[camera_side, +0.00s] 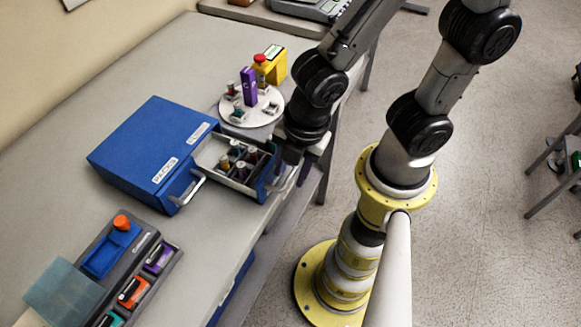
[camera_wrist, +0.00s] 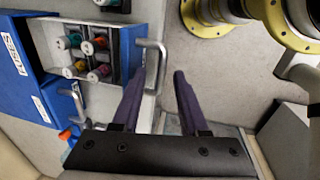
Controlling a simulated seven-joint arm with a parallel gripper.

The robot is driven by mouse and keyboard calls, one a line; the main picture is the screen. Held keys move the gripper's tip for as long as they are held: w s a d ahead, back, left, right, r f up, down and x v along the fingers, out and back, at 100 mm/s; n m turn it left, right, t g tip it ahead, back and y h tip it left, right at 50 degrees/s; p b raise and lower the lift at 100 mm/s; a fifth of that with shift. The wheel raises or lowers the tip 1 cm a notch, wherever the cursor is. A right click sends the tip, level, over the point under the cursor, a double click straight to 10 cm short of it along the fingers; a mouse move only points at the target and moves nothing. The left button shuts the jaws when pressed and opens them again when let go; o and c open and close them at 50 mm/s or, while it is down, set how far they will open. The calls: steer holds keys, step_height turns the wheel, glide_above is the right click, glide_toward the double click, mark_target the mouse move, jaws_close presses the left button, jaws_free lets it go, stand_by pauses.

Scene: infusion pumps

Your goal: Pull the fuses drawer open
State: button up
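A blue cabinet (camera_side: 135,140) stands on the table with two drawers side by side. The drawer beside the label reading FUSES in the wrist view (camera_wrist: 12,40) is pulled well out. This open drawer (camera_side: 263,185) holds several small coloured spool-like items (camera_wrist: 88,47) in a divided tray. Its grey handle (camera_wrist: 162,62) sticks out from the front. My gripper (camera_wrist: 159,71) is at the handle, one finger on each side of the bar, with visible gaps. In the side view my gripper (camera_side: 294,166) is partly hidden by my wrist.
The other drawer, with its handle (camera_side: 190,192), is shut. A white round stand (camera_side: 232,117) with a purple box (camera_side: 249,87) is behind the open drawer. A yellow container (camera_side: 276,66) is beside it. A dark device with coloured cartridges (camera_side: 133,292) lies at front left. The table edge is close.

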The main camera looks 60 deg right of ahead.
step_height(320, 180, up, 14)
steer(key=s, duration=0.2)
steer(key=shift+s+f, duration=0.15)
steer(key=shift+s, duration=0.1)
steer(key=shift+d, duration=0.1)
stand_by(0.4)
steer(key=d+r+m+t, duration=0.1)
steer(key=d+m+t, duration=0.2)
steer(key=d+m, duration=1)
steer(key=w+m, duration=0.1)
steer(key=m, duration=0.4)
steer(key=shift+d+t, duration=0.3)
steer(key=shift+d, duration=0.1)
